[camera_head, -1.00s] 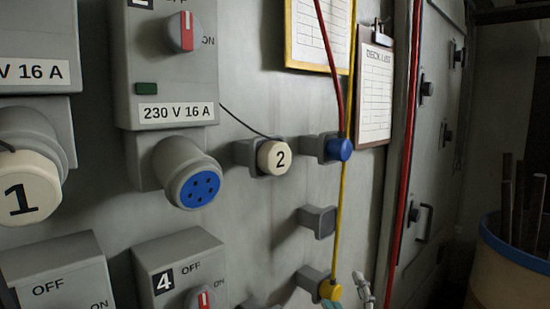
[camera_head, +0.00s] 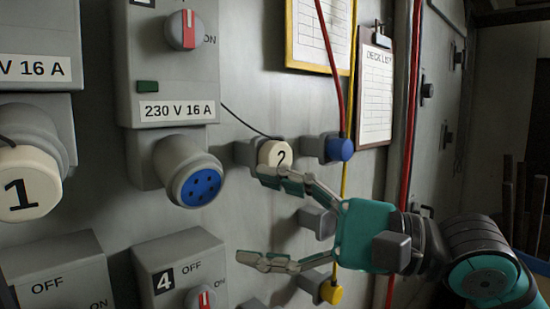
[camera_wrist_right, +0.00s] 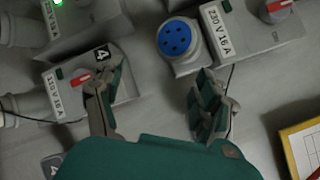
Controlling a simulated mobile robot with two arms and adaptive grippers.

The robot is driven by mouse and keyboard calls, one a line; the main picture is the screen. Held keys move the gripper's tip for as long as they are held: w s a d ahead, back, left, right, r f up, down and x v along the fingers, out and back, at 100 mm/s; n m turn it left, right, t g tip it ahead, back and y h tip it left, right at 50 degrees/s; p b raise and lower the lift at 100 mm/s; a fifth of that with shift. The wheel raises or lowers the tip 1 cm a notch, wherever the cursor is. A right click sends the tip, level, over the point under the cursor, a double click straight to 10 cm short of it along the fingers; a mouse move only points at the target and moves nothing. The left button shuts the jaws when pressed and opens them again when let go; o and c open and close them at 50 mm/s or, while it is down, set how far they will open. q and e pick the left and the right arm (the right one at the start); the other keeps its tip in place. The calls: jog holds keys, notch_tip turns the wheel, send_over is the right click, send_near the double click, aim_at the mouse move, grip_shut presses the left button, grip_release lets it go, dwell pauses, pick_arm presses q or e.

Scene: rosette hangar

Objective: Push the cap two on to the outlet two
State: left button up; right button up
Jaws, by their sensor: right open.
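Cap two (camera_head: 273,153) is a cream round cap marked 2, sitting on a grey wall holder, with a thin black cord running up to the left. Outlet two (camera_head: 200,187) has a bare blue face with several holes, under the 230 V 16 A box; it also shows in the right wrist view (camera_wrist_right: 178,40). My right gripper (camera_head: 262,218) is open and empty, its fingers pointing left. In the head view its upper finger overlaps the lower edge of the cap; I cannot tell if they touch. The cap is not visible in the right wrist view. My left gripper is not in view.
A cream cap marked 1 (camera_head: 28,184) covers the outlet at the left. A blue cap (camera_head: 340,149) and a yellow cap (camera_head: 331,292) are on holders, with an empty holder (camera_head: 318,221) between. Box four (camera_head: 178,268) juts out below outlet two.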

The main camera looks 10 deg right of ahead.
jog(key=w+d+r+n+t+h, duration=0.1)
jog(key=w+d+r+t+h, duration=0.1)
jog(key=d+t+h, duration=0.2)
jog(key=t+h, duration=0.3)
jog(key=h, duration=0.1)
send_near(282, 159)
jog(key=shift+w+a+f, duration=0.1)
jog(key=shift+w+f, duration=0.05)
jog(key=shift+w, duration=0.15)
jog(key=p+x, duration=0.2)
jog(key=x, duration=0.2)
jog(key=shift+w+a, duration=0.2)
jog(key=shift+a, duration=0.1)
jog(key=x, duration=0.3)
jog(key=shift+b, duration=0.4)
jog(key=shift+w+a, duration=0.35)
jog(key=shift+w, duration=0.25)
